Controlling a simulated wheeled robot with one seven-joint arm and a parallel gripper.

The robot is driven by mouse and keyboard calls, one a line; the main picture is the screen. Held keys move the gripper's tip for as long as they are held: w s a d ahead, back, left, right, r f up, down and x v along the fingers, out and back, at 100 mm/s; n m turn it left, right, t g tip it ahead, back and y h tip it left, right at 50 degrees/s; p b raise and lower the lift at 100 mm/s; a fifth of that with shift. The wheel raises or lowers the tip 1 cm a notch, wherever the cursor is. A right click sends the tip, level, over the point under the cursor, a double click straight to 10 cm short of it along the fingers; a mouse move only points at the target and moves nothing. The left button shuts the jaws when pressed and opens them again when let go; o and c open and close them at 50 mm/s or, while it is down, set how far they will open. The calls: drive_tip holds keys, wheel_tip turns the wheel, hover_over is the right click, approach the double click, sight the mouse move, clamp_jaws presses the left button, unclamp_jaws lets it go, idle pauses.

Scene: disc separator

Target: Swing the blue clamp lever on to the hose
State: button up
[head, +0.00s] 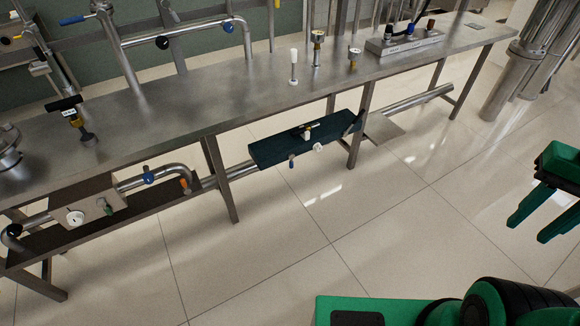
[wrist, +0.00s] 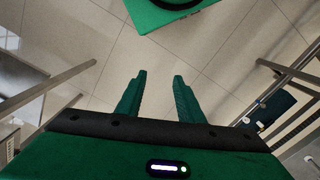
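My gripper (head: 533,228) is at the right edge of the head view, over bare floor and well away from the bench. In the wrist view its two green fingers (wrist: 159,78) stand apart with nothing between them, so it is open and empty. I cannot tell which is the clamp lever. No hose can be made out clearly.
A long steel bench (head: 200,100) runs across the head view, its legs reaching the floor. The dark green box (head: 270,150) sits low beneath it. Steel cylinders (head: 515,75) stand at the right. The tiled floor (head: 330,240) in front is clear.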

drive_tip(key=w+d+f+n+t+h, duration=0.1)
drive_tip(key=w+f, duration=0.1)
drive_tip(key=w, duration=0.9)
drive_tip(key=w+d+f+n+t+h, duration=0.1)
drive_tip(key=w+f+t+h, duration=0.1)
drive_tip(key=w, duration=1)
drive_tip(key=w+a+f+n+t, duration=0.1)
drive_tip(key=w+a+f, duration=0.25)
drive_tip(key=w, duration=0.35)
drive_tip(key=w+a+f+n+t, duration=0.1)
drive_tip(key=w+a+f+t, duration=0.2)
drive_tip(key=w, duration=0.4)
drive_tip(key=w+a+f, duration=0.3)
drive_tip(key=w+f, duration=0.1)
drive_tip(key=w, duration=0.3)
drive_tip(key=w+a+f+n+t+y, duration=0.1)
drive_tip(key=w+a+f+n+t, duration=0.1)
drive_tip(key=w+a+f, duration=0.55)
drive_tip(key=n+t+y, duration=0.4)
drive_tip(key=n+y, duration=0.1)
drive_tip(key=y, duration=0.2)
approach(292, 165)
drive_tip(key=x, duration=0.9)
drive_tip(key=shift+w+f, duration=0.1)
drive_tip(key=shift+w, duration=0.1)
